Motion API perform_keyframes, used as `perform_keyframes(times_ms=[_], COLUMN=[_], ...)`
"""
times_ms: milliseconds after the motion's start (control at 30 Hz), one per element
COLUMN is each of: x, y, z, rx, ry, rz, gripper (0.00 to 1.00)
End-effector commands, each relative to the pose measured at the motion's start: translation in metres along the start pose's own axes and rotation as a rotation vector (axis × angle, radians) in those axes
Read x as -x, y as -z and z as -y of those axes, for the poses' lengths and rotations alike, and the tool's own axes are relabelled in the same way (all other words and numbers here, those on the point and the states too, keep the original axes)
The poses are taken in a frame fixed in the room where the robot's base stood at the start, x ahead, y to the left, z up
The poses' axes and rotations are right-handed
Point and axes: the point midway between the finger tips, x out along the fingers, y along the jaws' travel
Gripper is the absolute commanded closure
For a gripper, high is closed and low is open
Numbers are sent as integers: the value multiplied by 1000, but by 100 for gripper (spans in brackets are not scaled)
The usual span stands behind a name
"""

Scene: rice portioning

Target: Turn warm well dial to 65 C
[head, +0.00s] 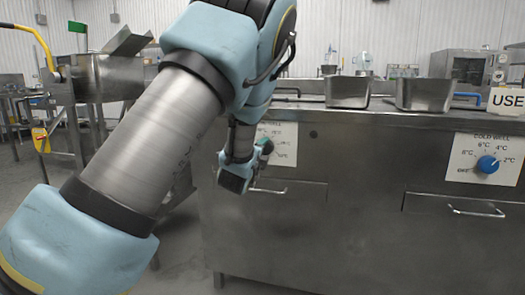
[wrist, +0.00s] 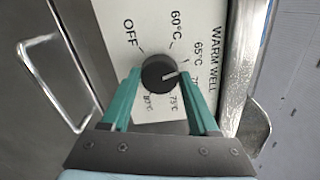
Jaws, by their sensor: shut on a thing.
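The warm well dial (wrist: 158,72) is a black round knob with a white pointer, on a white panel (wrist: 112,18) marked OFF, 60°C, 65°C and higher values. The pointer points right and slightly up, near the 65°C side; a label just below 65°C is partly hidden by a finger. My gripper (wrist: 159,75) has its two green fingers closed on opposite sides of the dial. In the head view my gripper (head: 264,148) is at the warm well panel (head: 285,145), and my arm covers part of that panel and the dial.
A drawer handle (wrist: 55,75) stands out left of the panel. In the head view, the cold well panel with a blue dial (head: 487,164) is to the right. Metal pans (head: 347,92) sit on the steel counter (head: 385,121). A steel machine (head: 110,78) stands at the left.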

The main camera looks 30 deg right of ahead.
Motion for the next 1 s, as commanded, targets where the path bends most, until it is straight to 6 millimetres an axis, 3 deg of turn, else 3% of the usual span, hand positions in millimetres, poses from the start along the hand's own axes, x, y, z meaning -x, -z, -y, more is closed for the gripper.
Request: perform_keyframes(times_ms=[533, 567, 800, 1000], x=[0, 0, 0, 0], y=[1, 1, 1, 0], z=[-1, -1, 0, 0], rx=[-24, -24, -24, -23], ry=[-1, -1, -1, 0], rz=[-2, -2, -1, -1], gripper=[94, 37, 10, 9])
